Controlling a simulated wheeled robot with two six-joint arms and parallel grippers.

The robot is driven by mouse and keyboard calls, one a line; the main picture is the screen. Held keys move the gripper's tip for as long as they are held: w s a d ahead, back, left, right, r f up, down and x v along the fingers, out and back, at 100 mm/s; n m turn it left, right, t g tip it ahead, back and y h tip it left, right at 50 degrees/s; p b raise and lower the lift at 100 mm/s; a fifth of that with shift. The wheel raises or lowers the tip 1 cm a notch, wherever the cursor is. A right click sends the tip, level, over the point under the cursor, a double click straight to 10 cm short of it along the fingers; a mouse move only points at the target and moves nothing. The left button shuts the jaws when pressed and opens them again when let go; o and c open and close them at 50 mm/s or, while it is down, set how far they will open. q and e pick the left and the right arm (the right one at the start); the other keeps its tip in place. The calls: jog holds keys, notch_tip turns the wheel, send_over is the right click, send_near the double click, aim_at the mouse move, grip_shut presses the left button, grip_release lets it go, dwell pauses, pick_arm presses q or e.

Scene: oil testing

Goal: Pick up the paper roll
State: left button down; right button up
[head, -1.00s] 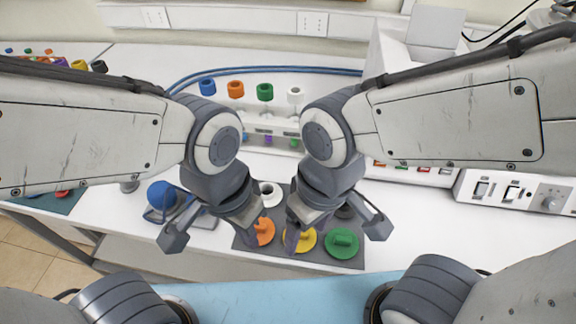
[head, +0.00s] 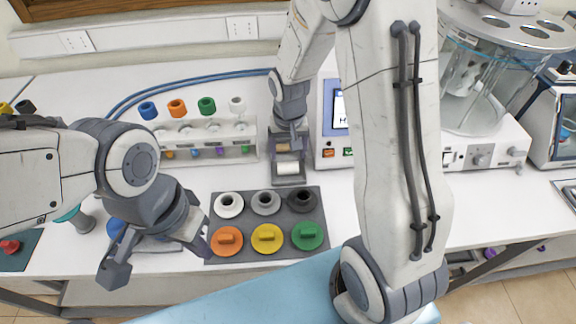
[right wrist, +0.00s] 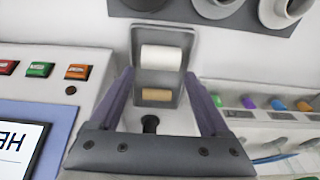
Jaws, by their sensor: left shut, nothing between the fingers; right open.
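The white paper roll (head: 288,168) lies in a small grey holder (head: 289,182) on the bench. It also shows in the right wrist view (right wrist: 162,56), where a narrower brown roll (right wrist: 156,95) sits beside it. My right gripper (head: 291,142) is over the holder, pointing down. In the right wrist view its open fingers (right wrist: 159,76) are spread to both sides of the holder, with the white roll just beyond the tips. Nothing is held. My left gripper (head: 205,244) is shut and empty, near the front edge of the dark mat.
A dark mat (head: 209,255) holds several coloured lids and cups in front of the holder. A white rack (head: 209,142) with coloured caps stands left of the holder. An instrument with a screen (head: 340,108) stands close on its right. Blue cables run behind.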

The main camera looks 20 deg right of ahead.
aim_at(288, 164)
notch_tip(288, 164, down, 5)
jog(key=shift+r+p, duration=0.2)
jog(key=shift+p, duration=0.35)
jog(key=shift+w+f, duration=0.1)
jog(key=shift+f, duration=0.45)
jog(key=c, duration=1)
jog(key=shift+r, duration=0.15)
jog(key=shift+r, duration=0.5)
notch_tip(288, 164, up, 3)
jog(key=shift+w+f+b, duration=0.1)
jog(key=shift+b, duration=0.3)
jog(key=s+d+r+b, duration=0.1)
jog(key=s+d+r, duration=0.5)
jog(key=s, duration=0.4)
jog(key=shift+s+r+b, duration=0.15)
jog(key=shift+r+b, duration=0.15)
jog(key=shift+r, duration=0.2)
